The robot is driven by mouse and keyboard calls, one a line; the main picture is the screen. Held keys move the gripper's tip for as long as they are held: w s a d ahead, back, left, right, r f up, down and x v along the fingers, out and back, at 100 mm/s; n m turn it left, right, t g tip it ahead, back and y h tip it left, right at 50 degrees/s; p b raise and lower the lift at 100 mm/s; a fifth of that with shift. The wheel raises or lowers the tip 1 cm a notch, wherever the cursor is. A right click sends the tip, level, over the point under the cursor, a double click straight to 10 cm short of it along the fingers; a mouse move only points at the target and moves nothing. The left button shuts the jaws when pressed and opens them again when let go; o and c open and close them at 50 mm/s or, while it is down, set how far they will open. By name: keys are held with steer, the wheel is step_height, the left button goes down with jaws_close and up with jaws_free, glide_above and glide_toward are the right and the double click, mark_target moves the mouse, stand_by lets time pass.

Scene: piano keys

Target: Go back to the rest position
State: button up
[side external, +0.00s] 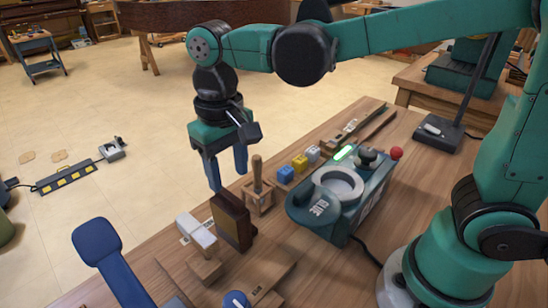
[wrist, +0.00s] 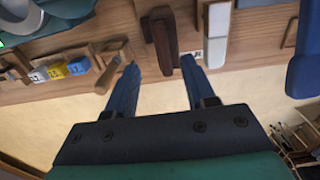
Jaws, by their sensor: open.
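My gripper (side external: 228,178) hangs pointing down above the front left edge of the wooden table, with its two blue fingers apart and empty. In the wrist view, the gripper (wrist: 159,65) shows its fingers spread, and a dark brown upright block (wrist: 163,40) appears beyond the gap between their tips. The block (side external: 231,222) stands on the table just below the fingers in the side view. A white block on wood (side external: 197,232) stands next to it, also visible in the wrist view (wrist: 217,32). No piano keys can be made out clearly.
A teal machine (side external: 345,215) with a pale ring stands to the right. The air left of my gripper is clear.

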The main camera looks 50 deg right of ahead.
steer(key=shift+r, duration=0.95)
steer(key=shift+d, duration=0.2)
steer(key=s+d+f+t, duration=0.1)
steer(key=d+t, duration=0.2)
steer(key=d, duration=0.2)
steer(key=s+d+f+t, duration=0.1)
steer(key=s+d+t, duration=0.1)
steer(key=d+t, duration=0.2)
steer(key=shift+s+d+f, duration=0.25)
steer(key=shift+d+f, duration=0.1)
steer(key=shift+d, duration=0.55)
